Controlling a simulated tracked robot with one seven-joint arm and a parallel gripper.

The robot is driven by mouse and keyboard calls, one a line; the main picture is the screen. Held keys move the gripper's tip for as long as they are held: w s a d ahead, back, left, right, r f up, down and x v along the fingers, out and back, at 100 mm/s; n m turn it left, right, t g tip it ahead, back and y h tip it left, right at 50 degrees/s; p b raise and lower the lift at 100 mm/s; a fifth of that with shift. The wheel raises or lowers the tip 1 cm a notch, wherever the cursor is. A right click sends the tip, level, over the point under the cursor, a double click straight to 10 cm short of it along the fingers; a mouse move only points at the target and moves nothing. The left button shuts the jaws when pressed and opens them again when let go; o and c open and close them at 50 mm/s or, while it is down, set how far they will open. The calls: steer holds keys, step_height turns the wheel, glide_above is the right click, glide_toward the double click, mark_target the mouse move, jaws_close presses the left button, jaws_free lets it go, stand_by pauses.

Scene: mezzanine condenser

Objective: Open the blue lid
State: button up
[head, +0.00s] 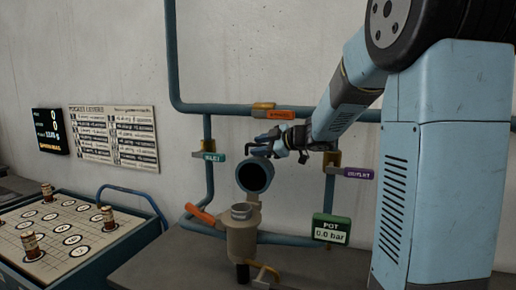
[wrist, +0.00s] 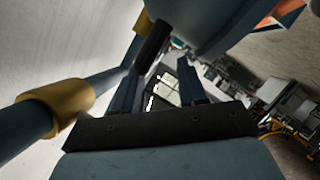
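The blue lid (head: 255,177) is tilted up on edge above and behind the pot (head: 241,236), its dark, hollow-looking underside facing the head camera. The pot's grey mouth (head: 240,211) is uncovered. My gripper (head: 263,146) is just above the lid's upper edge. In the wrist view my gripper's fingers (wrist: 158,72) are spread, with background showing between them. A black bar (wrist: 152,46), perhaps the lid's handle, is near the left fingertip; I cannot tell whether they touch. The large blue round body (wrist: 205,20) at the top there seems to be the lid.
Blue pipes with a yellow collar (wrist: 55,107) run close by the gripper. An orange handle (head: 200,214) sticks out left of the pot. A green gauge box (head: 331,229) reading 0.0 bar stands right. A game board (head: 70,235) is at the left.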

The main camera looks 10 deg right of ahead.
steer(key=v, duration=1.2)
steer(key=shift+s+f, duration=0.1)
